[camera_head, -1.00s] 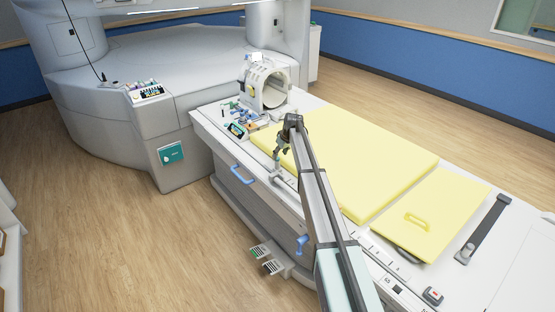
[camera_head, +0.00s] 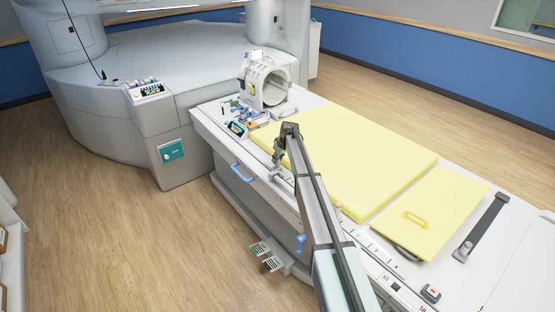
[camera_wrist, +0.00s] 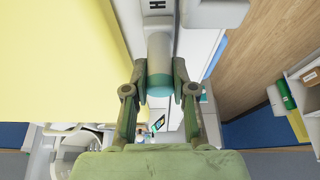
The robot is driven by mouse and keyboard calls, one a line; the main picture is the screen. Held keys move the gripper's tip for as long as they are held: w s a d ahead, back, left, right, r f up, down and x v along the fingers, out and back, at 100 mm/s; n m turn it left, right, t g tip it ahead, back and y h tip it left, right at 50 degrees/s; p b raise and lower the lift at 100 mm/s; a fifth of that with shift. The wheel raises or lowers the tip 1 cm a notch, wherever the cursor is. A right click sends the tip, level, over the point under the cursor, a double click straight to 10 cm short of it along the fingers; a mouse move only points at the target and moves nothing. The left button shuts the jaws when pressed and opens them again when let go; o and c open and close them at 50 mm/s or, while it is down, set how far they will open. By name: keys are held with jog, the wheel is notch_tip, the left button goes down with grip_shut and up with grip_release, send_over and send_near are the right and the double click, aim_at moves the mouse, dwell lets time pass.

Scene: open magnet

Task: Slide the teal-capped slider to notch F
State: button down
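The teal-capped slider (camera_wrist: 159,65) shows in the wrist view as a pale grey cylinder with a teal end. It stands between the two green finger pads of my gripper (camera_wrist: 160,82), which press close on both its sides. The printed letter H (camera_wrist: 155,5) shows on the pale rail surface at the top of that view; the letter F cannot be made out. In the head view my gripper (camera_head: 276,170) is at the near long edge of the table, beside the yellow pad, and the slider there is too small to make out clearly.
The yellow mattress pad (camera_head: 360,160) lies along the table. A white ring-shaped coil (camera_head: 250,85) and several small items stand at the table's far end. A blue handle (camera_head: 242,173) sticks out of the table's side.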

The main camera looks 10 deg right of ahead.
jog(key=shift+s, duration=0.1)
jog(key=s+d+b, duration=0.1)
jog(key=s+d, duration=0.1)
jog(key=s, duration=0.3)
jog(key=s+d+b, duration=0.1)
jog(key=s+d, duration=0.2)
jog(key=s, duration=0.1)
jog(key=s+d+b, duration=0.2)
jog(key=s+d, duration=0.1)
jog(key=s, duration=0.2)
jog(key=shift+s+f, duration=0.1)
jog(key=shift+s, duration=0.2)
jog(key=shift+s+d, duration=0.4)
jog(key=shift+s, duration=0.15)
jog(key=c, duration=0.9)
grip_release()
jog(key=shift+w, duration=0.1)
jog(key=shift+c, duration=0.2)
jog(key=v, duration=1.2)
